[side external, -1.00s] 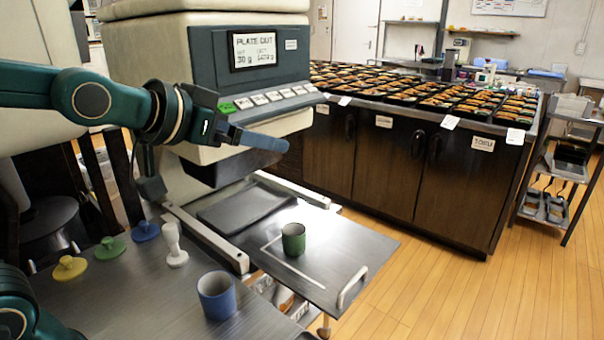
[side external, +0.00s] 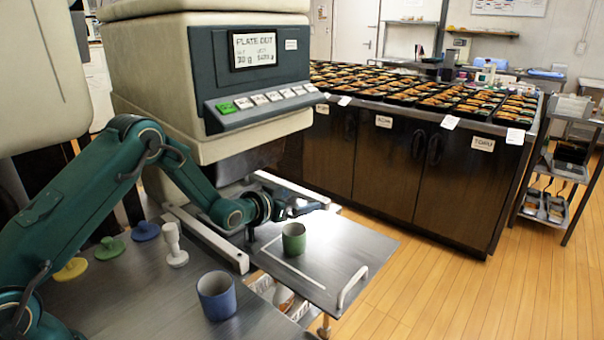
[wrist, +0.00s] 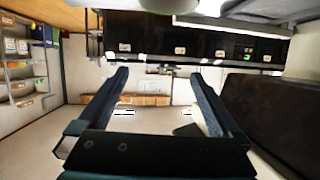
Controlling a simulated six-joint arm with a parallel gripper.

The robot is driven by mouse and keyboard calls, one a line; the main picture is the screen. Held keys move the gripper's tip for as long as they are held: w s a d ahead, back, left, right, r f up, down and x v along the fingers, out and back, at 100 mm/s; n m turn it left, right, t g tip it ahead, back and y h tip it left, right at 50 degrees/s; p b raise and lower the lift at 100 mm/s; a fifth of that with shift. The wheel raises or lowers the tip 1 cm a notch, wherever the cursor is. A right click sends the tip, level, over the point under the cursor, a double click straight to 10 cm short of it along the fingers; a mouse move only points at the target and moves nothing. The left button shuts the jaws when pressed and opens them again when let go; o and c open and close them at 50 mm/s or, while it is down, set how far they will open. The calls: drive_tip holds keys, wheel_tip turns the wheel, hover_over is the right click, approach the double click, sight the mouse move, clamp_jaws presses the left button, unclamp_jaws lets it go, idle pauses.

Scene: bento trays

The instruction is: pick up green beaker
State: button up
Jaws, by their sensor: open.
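The green beaker (side external: 293,240) stands upright on the metal shelf, inside a white corner line. My gripper (side external: 308,206) is just above the beaker in the side external picture, apart from it, with its fingers pointing to the right. How far it is from the beaker in depth I cannot tell. In the wrist view my gripper (wrist: 160,90) has its two fingers spread wide with nothing between them. The beaker cannot be clearly made out in the wrist view.
A blue cup (side external: 216,296) stands on the near metal counter. A white stamp-like piece (side external: 174,245) and yellow (side external: 71,269), green (side external: 110,248) and blue (side external: 146,231) knobs sit left of it. The machine (side external: 215,80) overhangs the shelf (side external: 345,262), which has a handle (side external: 352,287).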

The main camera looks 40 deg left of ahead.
sight(300, 228)
drive_tip(key=shift+g, duration=0.3)
drive_tip(key=f, duration=0.4)
drive_tip(key=shift+s+a+f, duration=0.2)
drive_tip(key=shift+s+f, duration=0.05)
drive_tip(key=shift+f, duration=2)
drive_tip(key=shift+w+f, duration=0.2)
drive_tip(key=shift+f, duration=0.1)
drive_tip(key=shift+x, duration=1.2)
drive_tip(key=shift+r, duration=0.1)
drive_tip(key=c, duration=1.5)
